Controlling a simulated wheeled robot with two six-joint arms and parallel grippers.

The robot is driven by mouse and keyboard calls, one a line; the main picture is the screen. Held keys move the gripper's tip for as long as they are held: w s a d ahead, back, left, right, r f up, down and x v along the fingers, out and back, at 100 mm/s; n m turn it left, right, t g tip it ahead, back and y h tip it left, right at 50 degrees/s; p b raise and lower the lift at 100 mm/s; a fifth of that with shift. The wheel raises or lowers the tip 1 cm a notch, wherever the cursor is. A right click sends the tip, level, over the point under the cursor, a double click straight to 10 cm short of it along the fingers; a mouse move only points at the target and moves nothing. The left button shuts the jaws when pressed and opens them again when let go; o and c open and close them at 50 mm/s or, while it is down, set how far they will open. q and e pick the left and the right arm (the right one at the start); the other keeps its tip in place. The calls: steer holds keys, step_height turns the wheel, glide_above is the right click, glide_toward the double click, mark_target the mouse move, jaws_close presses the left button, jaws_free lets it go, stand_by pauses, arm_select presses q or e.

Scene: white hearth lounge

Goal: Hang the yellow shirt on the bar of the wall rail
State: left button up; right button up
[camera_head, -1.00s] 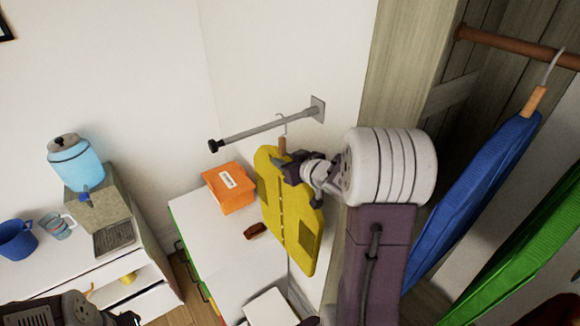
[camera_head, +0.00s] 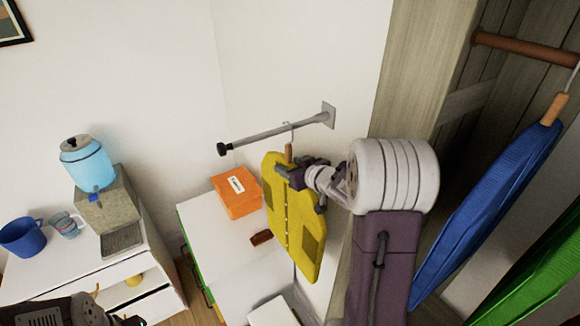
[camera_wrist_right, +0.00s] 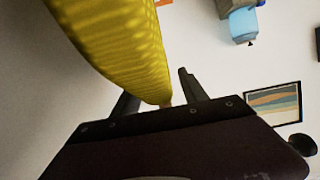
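The yellow shirt (camera_head: 296,235) hangs on a hanger with a wooden neck, just below the grey bar of the wall rail (camera_head: 262,136). The hanger's hook (camera_head: 288,126) shows at the bar and seems to loop over it; exact contact is too small to tell. My right gripper (camera_head: 288,168) is at the shirt's top, beside the hanger neck. In the right wrist view its fingers (camera_wrist_right: 158,96) stand apart, with the yellow shirt (camera_wrist_right: 120,45) between them and a gap to the right finger. My left gripper (camera_head: 128,319) is barely in view at the bottom left.
An orange box (camera_head: 236,196) and a small brown item (camera_head: 262,238) sit on a white cabinet below the rail. A blue shirt (camera_head: 490,210) and a green shirt (camera_head: 540,275) hang at the right. A water dispenser (camera_head: 87,162) stands left. The bar's black end (camera_head: 224,149) is free.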

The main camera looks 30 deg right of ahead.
steer(key=v, duration=0.8)
steer(key=shift+s+d+r, duration=0.1)
steer(key=shift+s, duration=0.15)
steer(key=shift+s+r, duration=0.15)
steer(key=shift+s, duration=0.25)
steer(key=shift+w, duration=0.1)
steer(key=shift+w, duration=0.15)
